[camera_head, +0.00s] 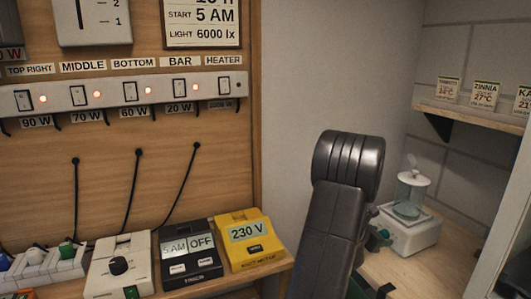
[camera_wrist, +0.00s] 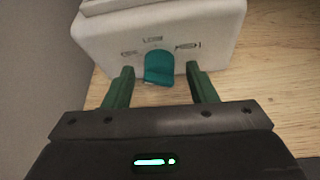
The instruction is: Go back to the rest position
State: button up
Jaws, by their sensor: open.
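My gripper (camera_wrist: 160,72) is open in the wrist view, with its two green fingers apart on either side of a teal lever (camera_wrist: 158,68). The lever sits on the front of a white appliance (camera_wrist: 215,22), under printed marks. I cannot tell whether a finger touches it; nothing is clamped. In the head view my dark arm stands right of centre and hides most of the gripper. The white appliance (camera_head: 413,241) stands just right of the arm on a wooden surface, with a clear domed top.
A wooden panel carries a white switch strip (camera_head: 115,94) with labels and lit lamps. A shelf (camera_head: 470,113) with seed packets is at right.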

jog(key=shift+s+f+m+t+y+b, duration=0.15)
jog(key=shift+m+t+y+b, duration=0.15)
jog(key=shift+m+t+b, duration=1)
jog(key=shift+s+d+f+m+t+b, duration=0.1)
jog(key=shift+m+t+b, duration=0.4)
jog(key=shift+m+b, duration=0.7)
jog(key=v, duration=0.7)
jog(key=shift+s+a+b, duration=0.15)
jog(key=shift+a+b, duration=0.1)
jog(key=shift+b, duration=0.15)
